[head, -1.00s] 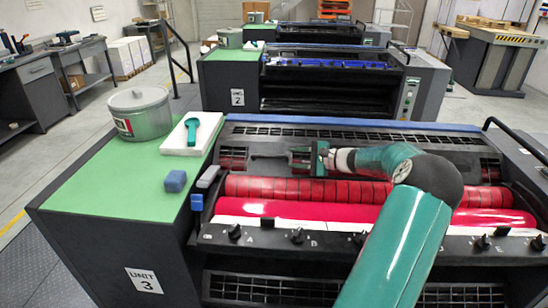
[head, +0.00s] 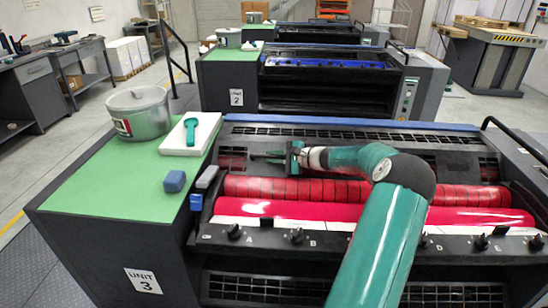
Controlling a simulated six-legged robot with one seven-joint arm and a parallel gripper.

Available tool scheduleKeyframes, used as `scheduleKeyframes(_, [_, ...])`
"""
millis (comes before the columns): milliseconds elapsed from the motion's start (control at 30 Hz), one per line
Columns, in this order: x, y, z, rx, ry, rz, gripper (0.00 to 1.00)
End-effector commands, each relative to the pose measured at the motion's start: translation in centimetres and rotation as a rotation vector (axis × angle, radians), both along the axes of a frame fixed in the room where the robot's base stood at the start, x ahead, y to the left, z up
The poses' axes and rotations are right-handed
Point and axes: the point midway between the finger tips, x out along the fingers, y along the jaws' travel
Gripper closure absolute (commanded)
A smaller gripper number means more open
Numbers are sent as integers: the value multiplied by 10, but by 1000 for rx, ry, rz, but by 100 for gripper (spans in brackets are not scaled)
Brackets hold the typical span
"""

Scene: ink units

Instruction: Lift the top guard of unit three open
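Unit three is the nearest machine, with a "UNIT 3" label (head: 143,281) on its front left. Its top guard (head: 420,140) is a dark slotted panel behind the red rollers, lying down along the blue back edge. My gripper (head: 268,157) is over the left part of this guard, pointing left, with its dark fingertips at or close to a dark bar-like part there. The fingers blend with the dark panel, so I cannot tell whether they touch or are closed on it. My arm hides part of the rollers and the front panel.
The red rollers (head: 300,190) lie exposed in front of the guard. On the green left top (head: 100,185) stand a metal can (head: 138,115), a white tray with a teal tool (head: 190,130) and a blue block (head: 175,181). Unit two (head: 330,75) stands behind.

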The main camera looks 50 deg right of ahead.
Motion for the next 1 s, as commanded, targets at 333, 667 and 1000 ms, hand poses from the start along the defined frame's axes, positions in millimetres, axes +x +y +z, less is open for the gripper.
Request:
scheduleKeyframes(333, [0, 0, 4, 7, 7, 1, 100])
scheduleKeyframes(667, [1, -1, 38, 106, 90, 1, 100])
scheduleKeyframes(1000, [12, -14, 102, 330, 269, 2, 100])
